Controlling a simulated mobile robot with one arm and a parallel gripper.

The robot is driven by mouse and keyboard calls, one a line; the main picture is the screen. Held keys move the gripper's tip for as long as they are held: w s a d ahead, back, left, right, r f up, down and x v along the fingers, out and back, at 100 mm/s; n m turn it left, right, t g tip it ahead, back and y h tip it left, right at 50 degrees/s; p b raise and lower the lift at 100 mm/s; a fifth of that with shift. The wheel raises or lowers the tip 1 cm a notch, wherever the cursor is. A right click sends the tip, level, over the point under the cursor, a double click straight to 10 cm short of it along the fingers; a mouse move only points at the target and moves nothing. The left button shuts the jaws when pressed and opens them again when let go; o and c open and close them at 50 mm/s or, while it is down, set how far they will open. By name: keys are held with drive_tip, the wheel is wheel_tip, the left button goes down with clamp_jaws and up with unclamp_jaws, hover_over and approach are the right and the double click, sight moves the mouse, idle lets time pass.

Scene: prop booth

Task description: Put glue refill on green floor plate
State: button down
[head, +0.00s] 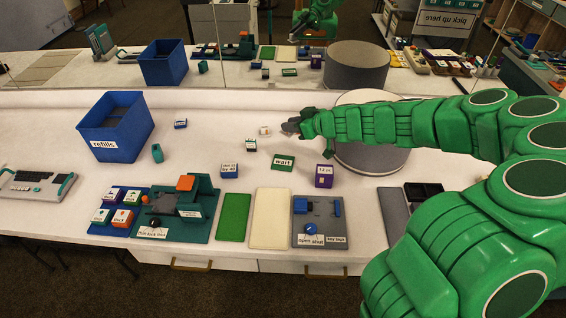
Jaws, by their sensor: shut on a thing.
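The green floor plate (234,217) lies flat and bare near the front edge of the counter, beside a cream plate. My gripper (279,129) reaches in from the right, over the middle of the counter behind the plate. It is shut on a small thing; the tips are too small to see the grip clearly. A small pale block (265,131) shows right at its tips, its label unreadable. I cannot tell which item is the glue refill.
A blue bin (115,127) labelled refills stands at the left. Small labelled blocks, including a green "wait" block (283,162) and a purple block (324,176), stand between gripper and plates. A grey drum (372,155) is behind my arm. A mirror (230,65) backs the counter.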

sight(286, 166)
drive_tip(key=shift+w+r, duration=0.3)
drive_tip(key=shift+r, duration=0.1)
drive_tip(key=shift+w+r+m+t+h, duration=0.25)
drive_tip(key=shift+r+m+t+h, duration=0.05)
drive_tip(key=shift+r, duration=0.1)
drive_tip(key=shift+w+a+r+m, duration=0.1)
drive_tip(key=shift+w+r+m, duration=0.05)
drive_tip(key=shift+r, duration=0.3)
drive_tip(key=shift+w+a+r+m, duration=0.1)
drive_tip(key=shift+w+r+m, duration=0.05)
drive_tip(key=shift+r, duration=0.3)
drive_tip(key=shift+w+a+r, duration=0.1)
drive_tip(key=shift+a+r, duration=0.05)
drive_tip(key=shift+r, duration=0.35)
drive_tip(key=shift+w+a+r, duration=0.1)
drive_tip(key=shift+a+r, duration=0.05)
drive_tip(key=shift+r, duration=0.35)
drive_tip(key=shift+a+r+t+h, duration=0.15)
drive_tip(key=shift+a+r, duration=0.1)
drive_tip(key=shift+r, duration=0.35)
drive_tip(key=shift+a+r+t+h, duration=0.15)
drive_tip(key=shift+a+r, duration=0.1)
drive_tip(key=shift+r, duration=0.35)
drive_tip(key=shift+d+f, duration=0.15)
drive_tip(key=shift+f, duration=11.5)
drive_tip(key=shift+f, duration=0.1)
